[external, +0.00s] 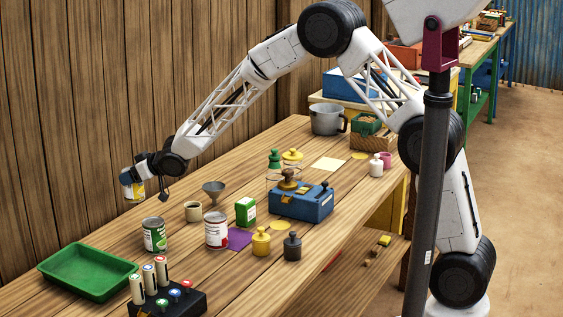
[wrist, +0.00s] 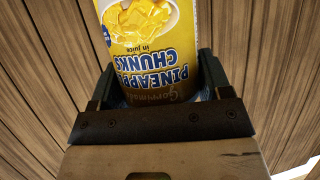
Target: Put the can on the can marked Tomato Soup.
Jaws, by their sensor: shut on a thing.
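My gripper (external: 135,176) is shut on a yellow can (external: 133,190) and holds it in the air at the left, near the wooden wall. In the wrist view the can (wrist: 150,45) fills the space between the fingers; its label reads Pineapple Chunks, upside down in the picture. On the table below and to the right stand two upright cans: one with a red and white label (external: 216,231) and one with a green and white label (external: 154,235). Their lettering is too small to read, so I cannot tell which is marked Tomato Soup.
A green tray (external: 87,272) and a black rack with several capped tubes (external: 180,303) are at the front left. A funnel (external: 213,190), a cream cup (external: 193,212), a green box (external: 245,211), yellow and black weights and a blue balance (external: 302,203) stand close to the red-labelled can.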

